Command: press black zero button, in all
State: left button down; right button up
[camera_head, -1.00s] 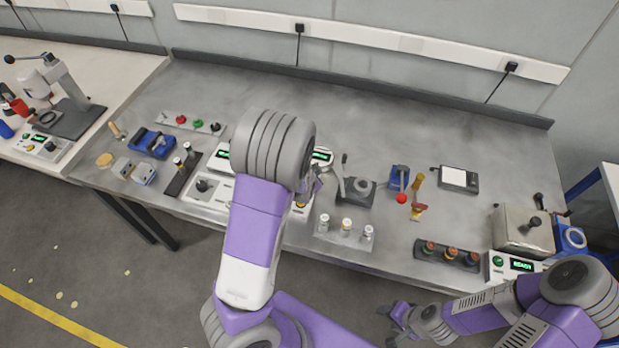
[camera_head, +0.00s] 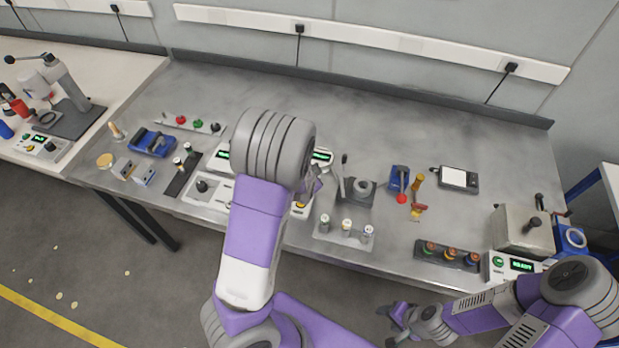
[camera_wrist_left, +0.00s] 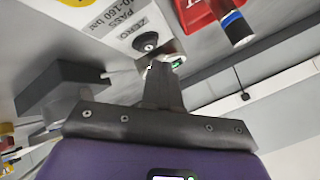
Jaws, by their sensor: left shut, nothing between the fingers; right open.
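The black zero button (camera_wrist_left: 146,41) shows in the left wrist view, on a white panel with a "ZERO" label (camera_wrist_left: 138,23) beside it. My left gripper (camera_wrist_left: 161,66) is shut and empty. Its fingertips are close to the button, just below it in the picture; I cannot tell whether they touch. A small green display (camera_wrist_left: 178,63) shows by the fingertips. In the head view my left arm covers most of the white device (camera_head: 302,210), and the black button cannot be made out. My right gripper (camera_head: 390,325) is open and empty, off the bench's front edge.
The grey bench (camera_head: 400,130) is clear at the back. A vial stand (camera_head: 345,238), a black fixture (camera_head: 357,193) and a red-knobbed blue clamp (camera_head: 400,183) stand right of my left arm. A red object (camera_wrist_left: 203,14) is near my left gripper.

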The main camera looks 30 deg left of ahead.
pick_arm(q)
jog(key=shift+f, duration=0.15)
dwell(0.4)
jog(key=shift+f+b, duration=0.3)
jog(key=shift+f+b, duration=0.35)
dwell(0.6)
jog(key=shift+r, duration=0.1)
jog(key=shift+r+p, duration=0.7)
jog(key=shift+p, duration=0.1)
jog(key=shift+r, duration=0.1)
notch_tip(320, 180, up, 5)
jog(key=p, duration=0.4)
jog(key=shift+p, duration=0.35)
dwell(0.4)
